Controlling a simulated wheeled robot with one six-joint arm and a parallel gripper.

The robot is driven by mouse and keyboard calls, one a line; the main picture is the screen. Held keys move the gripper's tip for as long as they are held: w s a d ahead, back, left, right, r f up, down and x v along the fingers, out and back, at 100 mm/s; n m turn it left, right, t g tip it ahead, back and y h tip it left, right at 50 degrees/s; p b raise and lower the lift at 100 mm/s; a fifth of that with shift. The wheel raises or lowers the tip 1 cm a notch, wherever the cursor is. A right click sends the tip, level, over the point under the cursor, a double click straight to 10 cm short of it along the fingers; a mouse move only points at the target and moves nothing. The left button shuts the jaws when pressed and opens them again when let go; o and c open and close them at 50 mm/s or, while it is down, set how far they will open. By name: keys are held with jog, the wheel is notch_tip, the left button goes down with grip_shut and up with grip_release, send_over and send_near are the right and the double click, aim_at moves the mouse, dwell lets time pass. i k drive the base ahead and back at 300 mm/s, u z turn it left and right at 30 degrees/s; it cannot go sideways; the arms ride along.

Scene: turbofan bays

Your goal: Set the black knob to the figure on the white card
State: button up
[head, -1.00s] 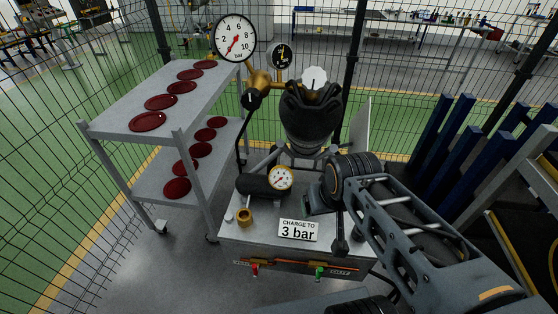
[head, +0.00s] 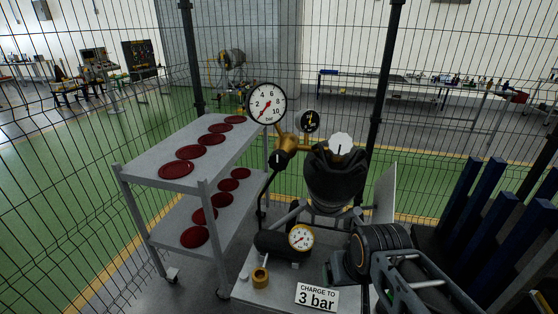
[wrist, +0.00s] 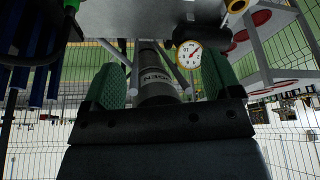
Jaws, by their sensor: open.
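The black knob (head: 277,158), with a white mark, sits on the brass regulator (head: 287,141) above the trolley bench. The large white gauge (head: 267,103) reads to 10 bar; its red needle points to the lower left. The knob is not clear in the wrist view.
A dark gas cylinder (head: 333,185) with a white top knob (head: 340,143) stands behind the bench. A small gauge (head: 301,237) and a brass ring (head: 260,277) are on the bench (head: 284,288). A grey shelf cart (head: 137,172) with red discs stands left. Mesh fence is behind.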

aim_at(278, 160)
jog(key=u, duration=0.95)
jog(key=k, duration=0.4)
jog(key=u, duration=1)
